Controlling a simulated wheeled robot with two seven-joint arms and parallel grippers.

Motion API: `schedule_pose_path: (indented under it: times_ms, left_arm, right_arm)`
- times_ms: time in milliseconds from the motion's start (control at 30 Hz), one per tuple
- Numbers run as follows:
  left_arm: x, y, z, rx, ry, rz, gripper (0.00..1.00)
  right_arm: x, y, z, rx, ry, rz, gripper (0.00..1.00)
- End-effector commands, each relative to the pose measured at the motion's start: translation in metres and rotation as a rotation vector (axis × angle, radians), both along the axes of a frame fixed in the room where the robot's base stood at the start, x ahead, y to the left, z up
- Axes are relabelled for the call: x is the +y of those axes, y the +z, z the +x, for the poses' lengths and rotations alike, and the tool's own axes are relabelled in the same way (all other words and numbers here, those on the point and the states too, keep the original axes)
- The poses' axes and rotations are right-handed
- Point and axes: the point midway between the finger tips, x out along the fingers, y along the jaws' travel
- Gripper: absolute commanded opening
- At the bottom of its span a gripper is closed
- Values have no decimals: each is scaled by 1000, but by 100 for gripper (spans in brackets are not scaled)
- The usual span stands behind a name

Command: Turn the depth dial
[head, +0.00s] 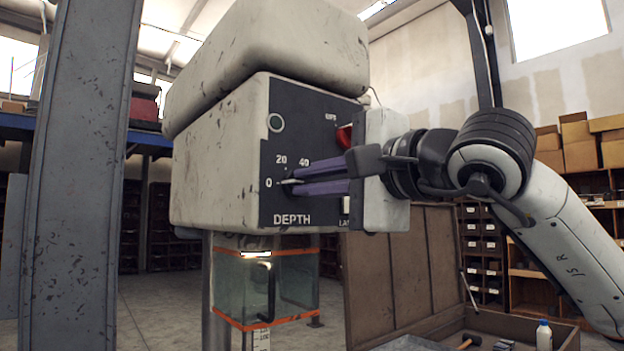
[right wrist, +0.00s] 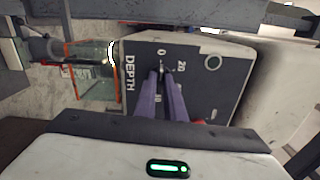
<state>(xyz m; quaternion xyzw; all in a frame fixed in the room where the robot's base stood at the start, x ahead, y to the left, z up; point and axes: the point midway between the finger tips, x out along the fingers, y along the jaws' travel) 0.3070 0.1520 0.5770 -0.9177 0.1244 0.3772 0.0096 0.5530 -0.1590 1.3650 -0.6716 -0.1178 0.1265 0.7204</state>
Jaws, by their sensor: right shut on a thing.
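The depth dial (head: 288,182) is a small dark knob on the black panel (head: 290,140) of a worn off-white machine box, above the word DEPTH. Marks 0, 20 and 40 stand around it, with 0 at its left. My right gripper (head: 294,182) reaches in from the right, its two purple fingers shut on the dial, one above the other. The fingers cover most of the dial, so its pointer is hard to read. In the right wrist view the fingertips (right wrist: 161,74) meet at the dial below the 0 mark. My left gripper is in neither view.
A red knob (head: 344,137) sits on the panel above my fingers, and a round green lamp (head: 276,122) at its upper left. A clear tank (head: 230,290) with orange edges hangs below the box. A grey steel column (head: 80,180) stands at the left.

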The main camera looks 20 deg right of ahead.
Motion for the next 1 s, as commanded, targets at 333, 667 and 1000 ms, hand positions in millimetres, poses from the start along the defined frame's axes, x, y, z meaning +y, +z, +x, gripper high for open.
schedule_pose_path:
  times_ms: [333, 667, 1000]
  left_arm:
    - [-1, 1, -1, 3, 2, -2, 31]
    - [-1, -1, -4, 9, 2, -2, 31]
    - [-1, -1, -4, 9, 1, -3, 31]
  right_arm:
    - [2, 0, -1, -29, 4, -78, 0]
    - [2, -1, -1, -31, 4, -84, 0]
    - [1, -1, 0, -30, 2, -82, 28]
